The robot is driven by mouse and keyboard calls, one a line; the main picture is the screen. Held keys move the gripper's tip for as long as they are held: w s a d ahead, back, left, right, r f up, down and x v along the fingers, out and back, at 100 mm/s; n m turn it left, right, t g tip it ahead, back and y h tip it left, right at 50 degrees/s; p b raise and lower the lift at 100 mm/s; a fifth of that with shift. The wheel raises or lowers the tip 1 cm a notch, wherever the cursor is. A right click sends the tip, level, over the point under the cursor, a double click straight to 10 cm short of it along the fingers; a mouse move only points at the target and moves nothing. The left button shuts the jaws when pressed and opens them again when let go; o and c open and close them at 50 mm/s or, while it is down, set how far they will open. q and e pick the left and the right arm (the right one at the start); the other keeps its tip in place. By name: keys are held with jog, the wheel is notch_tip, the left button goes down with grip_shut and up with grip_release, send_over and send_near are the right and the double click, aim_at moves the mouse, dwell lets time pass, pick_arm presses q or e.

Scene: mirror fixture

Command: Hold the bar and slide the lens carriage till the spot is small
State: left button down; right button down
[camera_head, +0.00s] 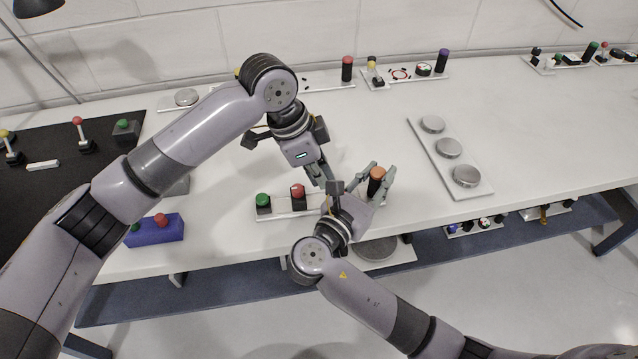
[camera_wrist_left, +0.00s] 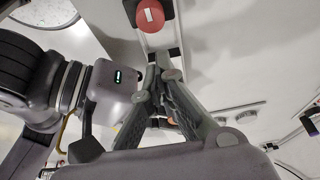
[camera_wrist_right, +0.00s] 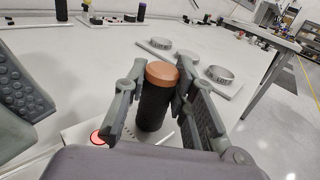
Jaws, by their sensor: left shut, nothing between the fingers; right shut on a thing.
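A white rail (camera_head: 270,213) near the table's front edge carries a green-topped block (camera_head: 263,202), a red-topped block (camera_head: 298,196) and a black post with an orange cap (camera_head: 376,175). My right gripper (camera_wrist_right: 158,92) is shut on the orange-capped post, with a finger on either side. My left gripper (camera_head: 327,185) is shut and empty above the rail, between the red-topped block and the post. In the left wrist view the red knob (camera_wrist_left: 150,14) lies just beyond its fingertips. A bright round red spot (camera_wrist_right: 98,137) shows left of the post in the right wrist view. Which part is the lens carriage is unclear.
A white tray (camera_head: 417,126) with several grey discs stands to the right. A blue block (camera_head: 158,230) with red and green knobs sits at the left front. A black mat (camera_head: 40,190) with levers lies further left. Other fixtures line the back.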

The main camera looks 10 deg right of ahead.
aim_at(297, 188)
pick_arm(q)
jog(key=v, duration=0.8)
jog(key=c, duration=2.2)
grip_release()
jog(key=shift+a+r, duration=0.25)
jog(key=shift+r, duration=0.2)
jog(key=o, duration=0.4)
jog(key=m, duration=0.4)
jog(key=shift+s+f+m+y, duration=0.1)
jog(key=shift+m+y, duration=0.2)
jog(key=shift+y, duration=0.1)
jog(key=shift+o, duration=1.4)
jog(key=m+y, duration=0.1)
jog(key=m, duration=0.3)
jog(key=shift+a+f, duration=0.15)
jog(key=shift+o, duration=1)
jog(key=m+y, duration=0.1)
jog(key=m, duration=0.3)
jog(key=shift+a+f, duration=0.1)
jog(key=shift+a, duration=0.1)
jog(key=m, duration=0.3)
jog(key=f+m+y, duration=0.1)
jog(key=m, duration=0.1)
jog(key=shift+w+a+f, duration=0.15)
jog(key=shift+w+a, duration=0.15)
jog(key=shift+a, duration=0.1)
notch_tip(297, 188, down, 11)
jog(key=shift+r, duration=0.1)
